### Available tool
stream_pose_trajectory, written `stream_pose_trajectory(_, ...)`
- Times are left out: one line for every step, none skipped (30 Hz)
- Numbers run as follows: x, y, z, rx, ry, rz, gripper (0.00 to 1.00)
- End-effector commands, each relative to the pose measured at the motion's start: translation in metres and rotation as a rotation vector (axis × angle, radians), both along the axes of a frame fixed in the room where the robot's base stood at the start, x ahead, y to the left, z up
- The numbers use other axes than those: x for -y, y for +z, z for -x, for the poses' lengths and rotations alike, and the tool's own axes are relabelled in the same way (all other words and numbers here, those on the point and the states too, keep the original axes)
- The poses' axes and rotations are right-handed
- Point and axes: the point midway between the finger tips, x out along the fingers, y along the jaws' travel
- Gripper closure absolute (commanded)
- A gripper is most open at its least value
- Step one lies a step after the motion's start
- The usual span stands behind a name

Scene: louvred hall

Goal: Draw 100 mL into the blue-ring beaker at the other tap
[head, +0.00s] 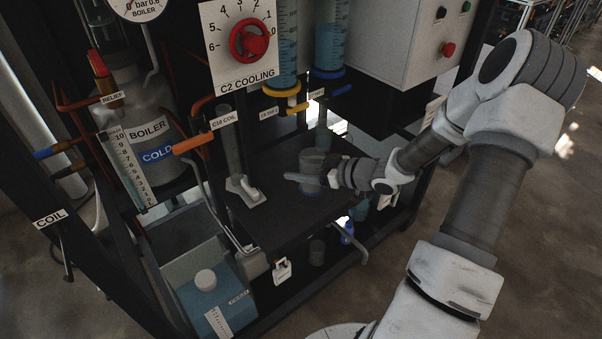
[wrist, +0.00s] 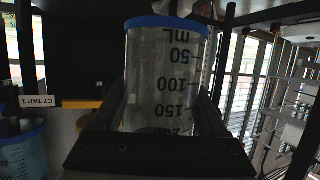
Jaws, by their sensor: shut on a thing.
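The clear blue-ring beaker (head: 313,163) is between the fingers of my gripper (head: 312,180), over the dark shelf (head: 262,225). In the wrist view the beaker (wrist: 165,75) fills the middle, with black mL marks and a blue ring at the picture's top. My gripper (wrist: 160,128) is shut on it. I see no clear liquid level in it. Two columns of blue liquid stand behind: one with a yellow ring (head: 282,92), one with a blue ring (head: 328,73). Small tap labels hang below them; a "C7 TAP 1" label (wrist: 53,104) shows in the wrist view.
A red cooling knob (head: 249,41) is above the shelf. A grey boiler (head: 155,115) and an orange-handled coil valve (head: 195,143) stand at left. A blue-filled container (head: 207,300) is below. A control box (head: 395,40) is at upper right. Open floor lies at right.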

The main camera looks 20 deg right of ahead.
Motion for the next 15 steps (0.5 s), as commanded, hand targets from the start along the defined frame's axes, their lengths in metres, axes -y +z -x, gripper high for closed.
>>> stream_pose_trajectory(-0.012, 0.005, -0.005, 0.000, -0.010, 0.000, 0.79)
stream_pose_trajectory(-0.018, 0.007, -0.008, 0.001, -0.025, 0.001, 0.79)
stream_pose_trajectory(-0.025, 0.010, -0.013, 0.001, -0.046, 0.001, 0.79)
stream_pose_trajectory(-0.031, 0.012, -0.016, 0.000, -0.064, 0.001, 0.79)
stream_pose_trajectory(-0.036, 0.014, -0.019, 0.000, -0.082, 0.001, 0.79)
stream_pose_trajectory(-0.042, 0.016, -0.023, 0.000, -0.106, 0.002, 0.79)
stream_pose_trajectory(-0.046, 0.017, -0.025, -0.001, -0.126, 0.001, 0.79)
stream_pose_trajectory(-0.051, 0.018, -0.027, 0.000, -0.144, 0.002, 0.79)
stream_pose_trajectory(-0.056, 0.019, -0.030, -0.001, -0.170, 0.001, 0.79)
stream_pose_trajectory(-0.060, 0.019, -0.032, -0.001, -0.189, 0.002, 0.79)
stream_pose_trajectory(-0.063, 0.020, -0.033, -0.002, -0.210, 0.001, 0.79)
stream_pose_trajectory(-0.067, 0.020, -0.035, -0.001, -0.237, 0.001, 0.79)
stream_pose_trajectory(-0.070, 0.020, -0.036, -0.001, -0.258, 0.001, 0.79)
stream_pose_trajectory(-0.073, 0.020, -0.037, -0.001, -0.281, 0.002, 0.79)
stream_pose_trajectory(-0.076, 0.019, -0.038, -0.001, -0.310, 0.002, 0.79)
